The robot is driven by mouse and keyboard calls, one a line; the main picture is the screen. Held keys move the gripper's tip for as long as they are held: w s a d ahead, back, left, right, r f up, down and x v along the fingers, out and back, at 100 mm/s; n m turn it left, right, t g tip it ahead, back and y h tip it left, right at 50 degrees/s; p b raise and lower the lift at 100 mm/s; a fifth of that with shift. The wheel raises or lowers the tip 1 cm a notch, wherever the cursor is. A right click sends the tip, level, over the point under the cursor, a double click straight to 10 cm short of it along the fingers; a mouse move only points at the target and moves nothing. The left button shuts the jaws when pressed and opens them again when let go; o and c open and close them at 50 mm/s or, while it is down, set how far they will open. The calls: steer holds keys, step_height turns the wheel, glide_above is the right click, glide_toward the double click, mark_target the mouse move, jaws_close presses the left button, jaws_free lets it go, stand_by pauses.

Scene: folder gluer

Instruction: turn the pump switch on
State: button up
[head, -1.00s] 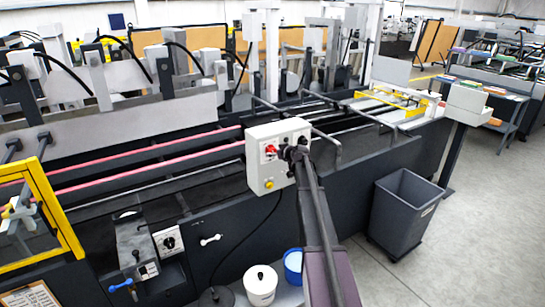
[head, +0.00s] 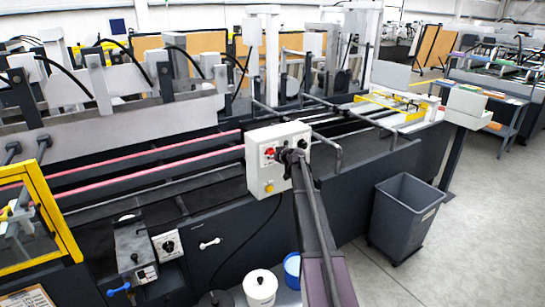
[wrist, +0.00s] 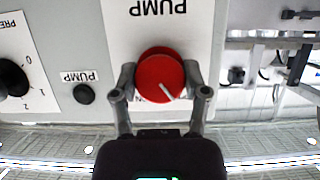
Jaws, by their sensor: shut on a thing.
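The pump switch is a round red knob (wrist: 160,75) with a white pointer line, on a white plate marked PUMP, upside down in the wrist view. In the head view the red knob (head: 269,153) sits on the upper left of a pale control box (head: 257,171). My gripper (wrist: 159,80) is shut on the red knob, one finger on each side of it. The pointer line slants towards the lower right in the wrist view. Lettering beside the knob is mostly hidden. In the head view my gripper hides part of the box front.
A black button (wrist: 84,94) marked PUMP and a black numbered dial (wrist: 12,78) share the panel. A yellow button (head: 268,187) is low on the box. Metal rails (head: 325,140) stand close to its right. A grey bin (head: 405,215) stands on the floor at right.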

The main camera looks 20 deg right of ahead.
stand_by(0.4)
steer(key=m+y, duration=0.1)
steer(key=m, duration=0.1)
steer(key=shift+m+y+b, duration=0.3)
steer(key=shift+y, duration=0.1)
steer(key=shift+f+m+y+b, duration=0.1)
steer(key=shift+m+y+b, duration=0.6)
steer(key=shift+m, duration=0.5)
steer(key=m+y+b, duration=0.1)
steer(key=m+y, duration=0.1)
steer(key=shift+m, duration=0.3)
steer(key=shift+m+t+y+b, duration=0.5)
steer(key=shift+m+b, duration=0.35)
steer(key=shift+m, duration=0.35)
steer(key=o, duration=1.1)
steer(key=shift+o, duration=0.2)
